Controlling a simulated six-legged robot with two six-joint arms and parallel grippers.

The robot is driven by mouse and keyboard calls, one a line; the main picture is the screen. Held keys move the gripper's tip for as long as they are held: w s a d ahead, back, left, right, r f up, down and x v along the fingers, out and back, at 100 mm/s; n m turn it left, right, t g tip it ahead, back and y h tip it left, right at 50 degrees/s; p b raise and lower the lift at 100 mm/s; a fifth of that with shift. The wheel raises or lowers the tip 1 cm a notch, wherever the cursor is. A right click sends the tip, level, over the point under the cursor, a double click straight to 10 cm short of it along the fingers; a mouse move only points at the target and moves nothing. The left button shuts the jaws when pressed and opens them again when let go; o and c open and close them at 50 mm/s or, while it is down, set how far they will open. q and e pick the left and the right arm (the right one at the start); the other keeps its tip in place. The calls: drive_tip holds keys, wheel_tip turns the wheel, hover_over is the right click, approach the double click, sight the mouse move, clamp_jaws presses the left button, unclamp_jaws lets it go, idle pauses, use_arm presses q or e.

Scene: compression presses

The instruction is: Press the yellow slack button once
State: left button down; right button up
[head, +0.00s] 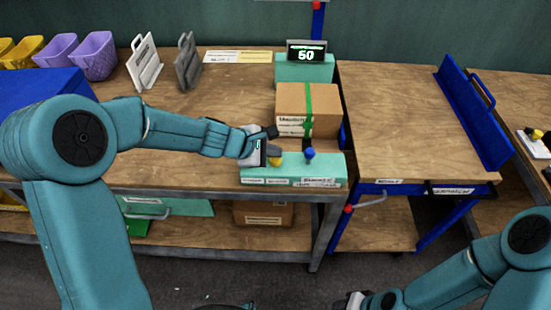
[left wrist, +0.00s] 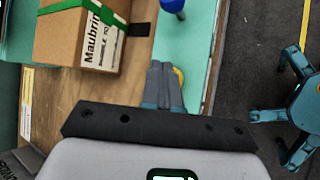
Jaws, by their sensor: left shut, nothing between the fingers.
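The yellow button (head: 275,161) sits at the left on a teal button box (head: 320,168) at the bench's front edge. My left gripper (head: 273,148) is shut and empty, right at the yellow button. In the left wrist view its closed fingers (left wrist: 164,84) point at the button box, and a sliver of the yellow button (left wrist: 180,76) shows beside them, the rest hidden. I cannot tell whether the fingertips touch it. A blue button (head: 310,155) stands to the right on the same box. My right gripper (head: 350,302) is partly cut off at the bottom edge, its jaws unclear.
A cardboard box (head: 318,122) with a green strap stands just behind the button box. A teal display (head: 305,64) reading 50 stands behind it. A wooden table (head: 400,120) with a blue side panel (head: 474,110) is to the right, its top clear.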

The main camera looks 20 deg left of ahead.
sight(273, 160)
use_arm(q)
drive_tip(key=shift+f+b, duration=0.85)
idle(0.9)
drive_tip(key=shift+r, duration=0.1)
drive_tip(key=shift+r+p, duration=1.15)
drive_tip(key=shift+r, duration=0.05)
wheel_tip(273, 160, up, 5)
drive_tip(key=p, duration=0.4)
drive_tip(key=shift+r+p, duration=0.1)
drive_tip(key=shift+p, duration=0.3)
idle(0.3)
